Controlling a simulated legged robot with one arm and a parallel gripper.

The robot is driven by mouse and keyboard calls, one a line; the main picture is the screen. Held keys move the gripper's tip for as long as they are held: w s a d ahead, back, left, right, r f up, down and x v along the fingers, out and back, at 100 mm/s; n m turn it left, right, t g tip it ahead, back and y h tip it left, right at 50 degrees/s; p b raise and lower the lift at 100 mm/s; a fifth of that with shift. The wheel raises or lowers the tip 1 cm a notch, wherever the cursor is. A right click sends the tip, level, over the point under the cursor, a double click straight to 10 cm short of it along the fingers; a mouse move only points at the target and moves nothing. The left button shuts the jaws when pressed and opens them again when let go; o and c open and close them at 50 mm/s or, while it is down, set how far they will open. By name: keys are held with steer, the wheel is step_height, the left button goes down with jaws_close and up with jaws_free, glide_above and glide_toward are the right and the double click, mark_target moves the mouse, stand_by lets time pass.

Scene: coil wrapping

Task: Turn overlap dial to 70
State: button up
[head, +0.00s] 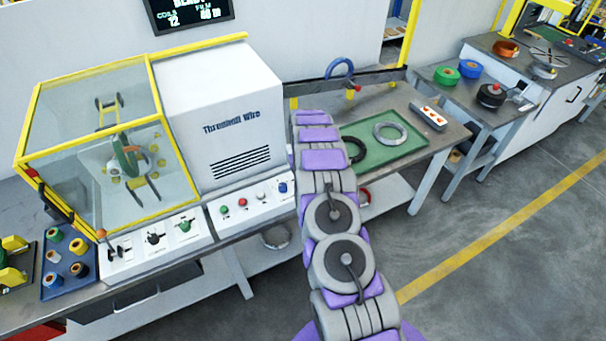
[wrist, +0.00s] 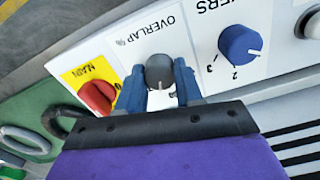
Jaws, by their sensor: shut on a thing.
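The overlap dial (wrist: 159,70) is a dark grey round knob on a white panel, under the printed words "OVERLAP %". My gripper (wrist: 158,78) has one blue finger on each side of it and is shut on the knob. A pale pointer mark on the knob faces the bottom of the wrist view, toward my gripper's body. The fingers and gripper body cover much of the scale, so I cannot read the setting. In the head view my arm hides the dial and gripper.
A blue layers dial (wrist: 240,43) sits to the right of the overlap dial, and a red main switch (wrist: 97,95) on a yellow plate to the left. The wrapping machine (head: 222,110) stands left of my arm; a green mat (head: 398,152) with coils lies to the right.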

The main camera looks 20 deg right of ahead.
steer(key=m, duration=0.1)
steer(key=m+p, duration=0.1)
steer(key=m, duration=0.2)
steer(key=shift+w+r+m+p, duration=0.2)
steer(key=shift+r+m+p, duration=0.05)
steer(key=shift+m+p, duration=0.7)
steer(key=shift+m, duration=0.95)
steer(key=o, duration=1)
steer(key=shift+s+f, duration=0.1)
steer(key=shift+f, duration=0.1)
steer(key=shift+o, duration=0.2)
step_height(320, 180, up, 17)
steer(key=shift+r+p, duration=0.15)
steer(key=shift+p, duration=0.25)
